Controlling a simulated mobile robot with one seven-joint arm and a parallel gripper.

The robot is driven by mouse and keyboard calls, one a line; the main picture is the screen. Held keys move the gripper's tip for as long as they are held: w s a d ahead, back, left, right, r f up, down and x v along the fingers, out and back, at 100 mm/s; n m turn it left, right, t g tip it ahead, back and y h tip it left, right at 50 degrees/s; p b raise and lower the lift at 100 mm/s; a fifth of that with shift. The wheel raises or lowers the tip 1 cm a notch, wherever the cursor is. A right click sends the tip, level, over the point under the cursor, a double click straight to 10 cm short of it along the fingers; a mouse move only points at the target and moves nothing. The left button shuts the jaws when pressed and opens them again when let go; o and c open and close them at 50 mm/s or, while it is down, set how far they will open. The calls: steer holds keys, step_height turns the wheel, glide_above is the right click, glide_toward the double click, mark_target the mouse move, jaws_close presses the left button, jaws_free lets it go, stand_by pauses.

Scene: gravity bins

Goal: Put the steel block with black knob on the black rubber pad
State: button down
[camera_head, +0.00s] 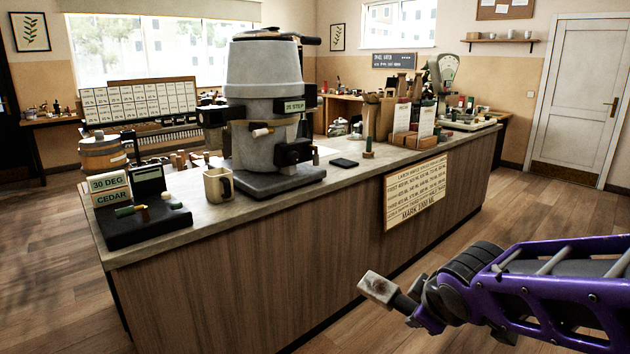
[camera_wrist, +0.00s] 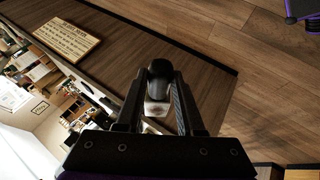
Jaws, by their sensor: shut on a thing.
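The steel block (camera_head: 376,288) is a pale, worn metal block at the end of my gripper (camera_head: 408,303). My gripper is shut on it and holds it in the air in front of the counter, clear of the counter's side. In the wrist view the black knob (camera_wrist: 160,70) and part of the pale block (camera_wrist: 155,108) show between the two fingers of my gripper (camera_wrist: 157,92). The fingers hide part of the block. A small flat black pad (camera_head: 344,163), apparently the black rubber pad, lies on the counter top near its front edge, with nothing on it.
The counter (camera_head: 300,205) has a large grey machine (camera_head: 265,110), a beige mug (camera_head: 217,185) and a black stand (camera_head: 140,224) on its left. Card holders (camera_head: 405,125) and a scale (camera_head: 441,80) are farther right.

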steer(key=shift+w+f, duration=0.15)
steer(key=shift+w, duration=0.25)
stand_by(1.5)
